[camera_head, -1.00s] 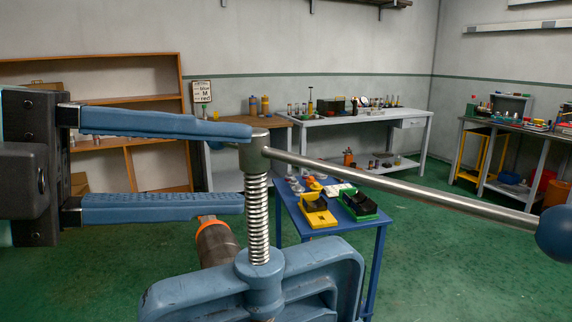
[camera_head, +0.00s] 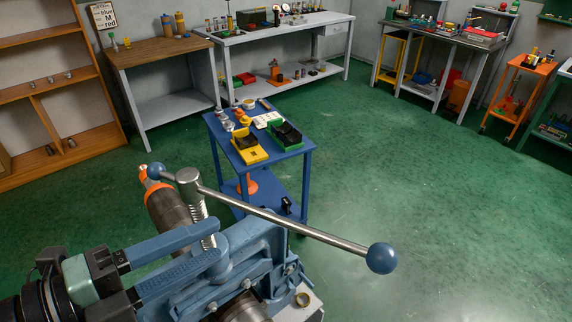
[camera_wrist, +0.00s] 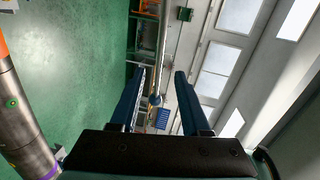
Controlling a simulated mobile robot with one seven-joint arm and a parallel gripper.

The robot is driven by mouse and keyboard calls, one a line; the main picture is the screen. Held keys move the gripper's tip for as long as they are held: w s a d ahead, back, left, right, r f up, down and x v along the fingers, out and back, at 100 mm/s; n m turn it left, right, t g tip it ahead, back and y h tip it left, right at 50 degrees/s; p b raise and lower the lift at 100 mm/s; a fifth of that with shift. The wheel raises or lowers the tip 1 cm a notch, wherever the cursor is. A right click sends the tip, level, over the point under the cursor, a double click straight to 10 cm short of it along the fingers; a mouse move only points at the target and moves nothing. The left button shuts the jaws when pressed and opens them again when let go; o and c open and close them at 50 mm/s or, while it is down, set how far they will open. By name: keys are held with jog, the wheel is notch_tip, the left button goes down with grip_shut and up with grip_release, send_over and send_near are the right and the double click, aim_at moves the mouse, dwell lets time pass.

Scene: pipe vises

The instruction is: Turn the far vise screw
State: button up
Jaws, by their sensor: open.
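A blue vise (camera_head: 255,243) stands at the lower middle of the head view. Its upright threaded screw rises to a round steel head (camera_head: 187,178). A steel bar (camera_head: 290,222) passes through the head, with a blue ball (camera_head: 381,258) at the near right end and another (camera_head: 157,172) at the far left end. My gripper (camera_head: 213,245) is open, its two blue fingers reaching from the lower left, below the head and in front of the screw. In the wrist view the fingers (camera_wrist: 160,74) are apart. A bar (camera_wrist: 163,38) and ball show between them; their depth is unclear.
A dark pipe with an orange band (camera_head: 168,208) lies beside the screw. A blue cart (camera_head: 296,150) with yellow and green trays stands behind the vise. Benches and shelves line the walls. The green floor (camera_head: 430,200) at right is clear.

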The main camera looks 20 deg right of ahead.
aim_at(265, 216)
jog(key=p+x, duration=0.6)
jog(key=x, duration=0.6)
jog(key=shift+s+r, duration=0.1)
jog(key=shift+w+d+f+p, duration=0.25)
jog(key=shift+d+f+p, duration=0.05)
jog(key=shift+d, duration=0.3)
grip_shut()
dwell(0.6)
